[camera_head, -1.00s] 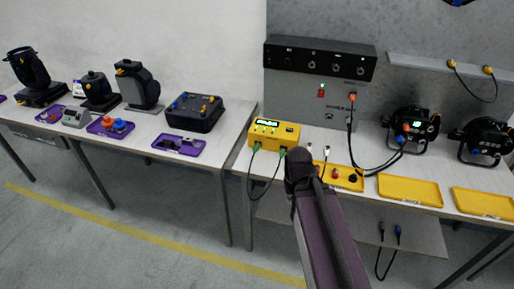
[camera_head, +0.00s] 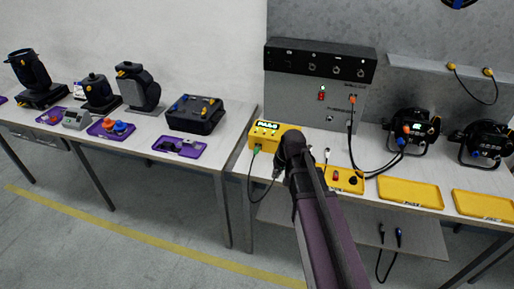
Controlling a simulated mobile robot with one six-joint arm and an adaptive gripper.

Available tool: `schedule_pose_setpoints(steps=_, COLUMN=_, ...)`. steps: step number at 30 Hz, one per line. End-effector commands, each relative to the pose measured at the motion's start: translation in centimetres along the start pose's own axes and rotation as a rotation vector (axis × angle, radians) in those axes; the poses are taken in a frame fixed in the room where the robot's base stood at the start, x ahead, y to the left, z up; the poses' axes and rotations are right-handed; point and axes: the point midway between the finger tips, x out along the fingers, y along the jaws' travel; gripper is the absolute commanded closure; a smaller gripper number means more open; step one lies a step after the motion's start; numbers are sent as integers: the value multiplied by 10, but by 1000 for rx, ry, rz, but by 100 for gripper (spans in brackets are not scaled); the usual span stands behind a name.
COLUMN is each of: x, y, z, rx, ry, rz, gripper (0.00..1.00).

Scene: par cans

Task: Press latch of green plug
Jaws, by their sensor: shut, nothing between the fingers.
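A yellow tester box (camera_head: 268,133) with a lit display stands on the right-hand bench. One green plug (camera_head: 254,151) sits at its front left, with a black cable (camera_head: 250,185) looping below the bench edge. The box's front right, where the other green plug was visible earlier, is hidden behind my arm. The dark end of my arm with my gripper (camera_head: 285,164) is at the box's front right corner. My gripper is shut and holds nothing. Its fingertips are mostly hidden, so I cannot tell whether they touch a plug.
A yellow tray (camera_head: 338,190) with red and dark parts is close at the right of my arm. Empty yellow trays (camera_head: 408,205) and stage lamps (camera_head: 413,130) stand farther right. A grey panel unit (camera_head: 318,100) is behind. The left bench (camera_head: 215,160) is separate.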

Motion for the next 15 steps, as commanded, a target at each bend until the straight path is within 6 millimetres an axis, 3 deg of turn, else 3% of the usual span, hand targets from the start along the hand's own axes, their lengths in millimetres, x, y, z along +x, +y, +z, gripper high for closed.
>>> schedule_pose_setpoints(steps=1, x=3, y=-3, z=-25, rx=-2, ry=26, rz=-26, gripper=100)
schedule_pose_setpoints(steps=15, x=10, y=-32, z=-183, rx=13, ry=280, rz=-255, gripper=100)
